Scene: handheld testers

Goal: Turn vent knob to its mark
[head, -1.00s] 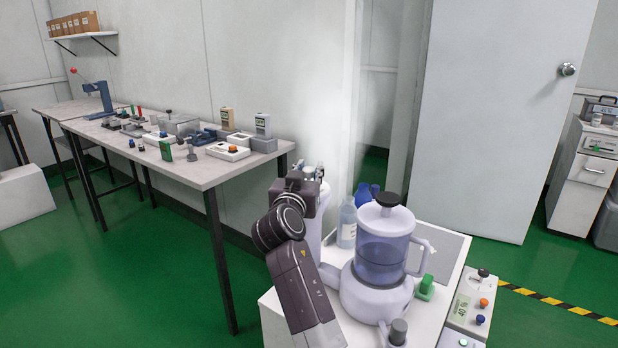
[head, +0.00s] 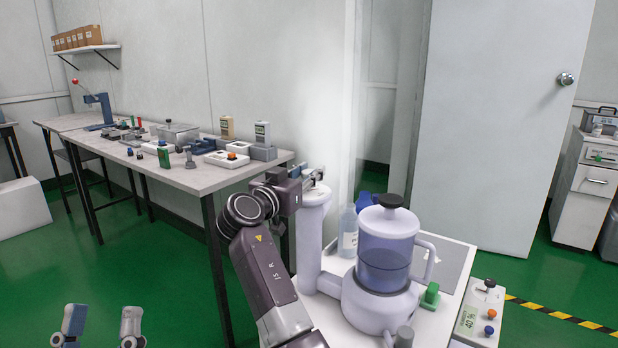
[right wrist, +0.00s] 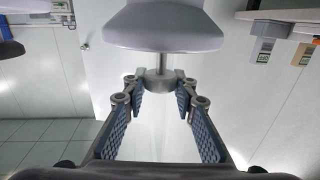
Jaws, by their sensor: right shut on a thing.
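The tester (head: 374,300) is a lavender appliance with a bluish jug (head: 386,262) and a lavender column (head: 313,225) at its left. My right gripper (head: 312,178) is at the top of this column. In the right wrist view, my right gripper (right wrist: 160,80) has its fingertips on both sides of a small grey knob (right wrist: 160,85), shut on it, beside a lavender rounded part (right wrist: 165,28). I cannot make out a mark on it. My left gripper (head: 103,314) shows only its two fingers at the bottom left, apart and empty.
A clear bottle (head: 348,232) stands behind the column. A green piece (head: 431,295) and a control box (head: 477,312) with coloured buttons are at the right. A long bench (head: 190,178) with several devices stands at the left.

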